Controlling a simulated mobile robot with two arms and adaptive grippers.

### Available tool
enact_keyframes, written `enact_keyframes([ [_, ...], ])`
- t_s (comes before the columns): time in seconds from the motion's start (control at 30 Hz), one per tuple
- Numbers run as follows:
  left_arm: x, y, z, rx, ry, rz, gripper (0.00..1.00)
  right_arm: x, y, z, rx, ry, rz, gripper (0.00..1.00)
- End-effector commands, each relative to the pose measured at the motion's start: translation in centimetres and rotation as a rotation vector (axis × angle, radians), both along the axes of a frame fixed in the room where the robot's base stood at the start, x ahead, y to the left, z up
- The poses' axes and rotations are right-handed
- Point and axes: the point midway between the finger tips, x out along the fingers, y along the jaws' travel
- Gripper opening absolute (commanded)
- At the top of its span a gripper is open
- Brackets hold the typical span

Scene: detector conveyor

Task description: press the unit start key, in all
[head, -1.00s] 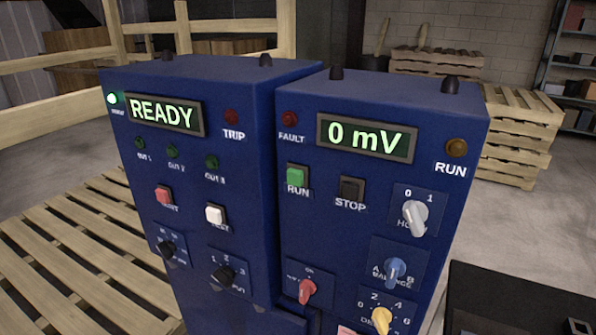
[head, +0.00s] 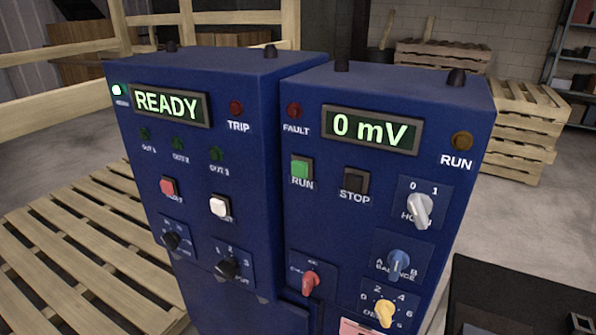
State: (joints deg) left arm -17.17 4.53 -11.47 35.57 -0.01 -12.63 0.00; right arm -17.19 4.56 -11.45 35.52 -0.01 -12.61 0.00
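Two blue control cabinets stand side by side in the head view. The left cabinet (head: 245,95) has a display (head: 168,104) reading READY, a lit lamp (head: 117,90) beside it, and a dark red TRIP lamp (head: 237,108). Below are a red key (head: 168,187) and a white key (head: 220,206), their labels too blurred to read surely. The right cabinet (head: 455,110) has a display (head: 371,129) reading 0 mV, a green RUN key (head: 301,168), a black STOP key (head: 355,181), and an amber RUN lamp (head: 462,141) that looks unlit. Neither gripper is in view.
Below the keys are black knobs (head: 228,268), a red switch (head: 311,283), a white switch (head: 420,211), a blue knob (head: 398,263) and a yellow knob (head: 386,313). A wooden pallet (head: 70,250) lies left. A dark surface (head: 510,300) is at lower right.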

Motion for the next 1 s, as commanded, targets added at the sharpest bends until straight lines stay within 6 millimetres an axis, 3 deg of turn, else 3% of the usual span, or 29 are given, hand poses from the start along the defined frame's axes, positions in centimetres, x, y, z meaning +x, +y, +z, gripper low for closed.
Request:
enact_keyframes([
  [0.07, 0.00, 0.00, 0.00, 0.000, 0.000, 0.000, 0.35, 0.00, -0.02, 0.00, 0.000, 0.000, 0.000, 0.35],
  [0.33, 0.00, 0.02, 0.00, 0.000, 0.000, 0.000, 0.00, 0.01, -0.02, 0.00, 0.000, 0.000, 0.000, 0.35],
  [1.0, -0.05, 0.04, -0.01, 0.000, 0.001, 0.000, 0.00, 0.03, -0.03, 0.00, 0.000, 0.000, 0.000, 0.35],
])
